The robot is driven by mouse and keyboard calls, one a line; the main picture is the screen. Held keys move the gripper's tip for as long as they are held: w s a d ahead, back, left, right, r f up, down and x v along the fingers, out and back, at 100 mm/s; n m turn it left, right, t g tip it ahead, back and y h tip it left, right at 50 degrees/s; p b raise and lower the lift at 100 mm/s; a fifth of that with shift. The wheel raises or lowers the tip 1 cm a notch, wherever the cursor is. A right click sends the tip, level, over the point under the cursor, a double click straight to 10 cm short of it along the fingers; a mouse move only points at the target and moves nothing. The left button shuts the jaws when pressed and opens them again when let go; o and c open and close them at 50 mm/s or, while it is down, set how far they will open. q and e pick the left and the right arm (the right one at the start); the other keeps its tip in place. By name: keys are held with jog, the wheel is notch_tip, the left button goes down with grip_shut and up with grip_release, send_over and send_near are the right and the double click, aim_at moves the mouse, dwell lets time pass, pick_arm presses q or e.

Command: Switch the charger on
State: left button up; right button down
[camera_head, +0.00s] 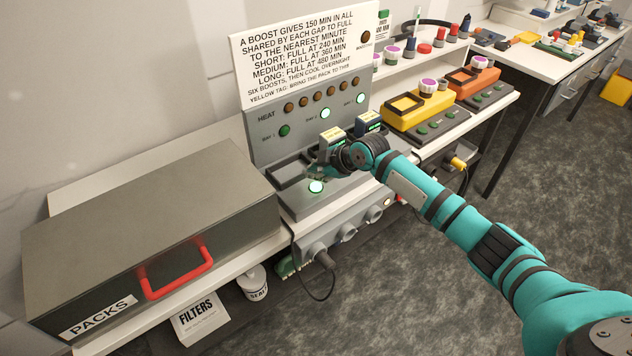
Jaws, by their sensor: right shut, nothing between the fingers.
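The grey charger (262,143) stands on the bench with an upright panel of lamps. The lamp marked BAY 1 (285,131) is dim green. Two other bay lamps (325,113) (360,98) glow bright. A round button (316,187) on the charger's front glows pale green. Two packs with yellow labels (332,135) (368,118) stand in the charger; the left bay looks empty. My right gripper (318,168) is shut and empty, just above and behind the glowing button, in front of the nearer pack. My arm hides part of the charger's right side. My left gripper is not in view.
A large PACKS case (150,225) with a red handle stands left of the charger. A yellow unit (412,118) and an orange unit (475,82) stand to the right. Below the front edge are a socket strip (345,232) with plugs and a FILTERS box (200,315).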

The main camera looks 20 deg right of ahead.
aim_at(314, 187)
jog(key=shift+r+p, duration=0.85)
jog(key=shift+r, duration=0.65)
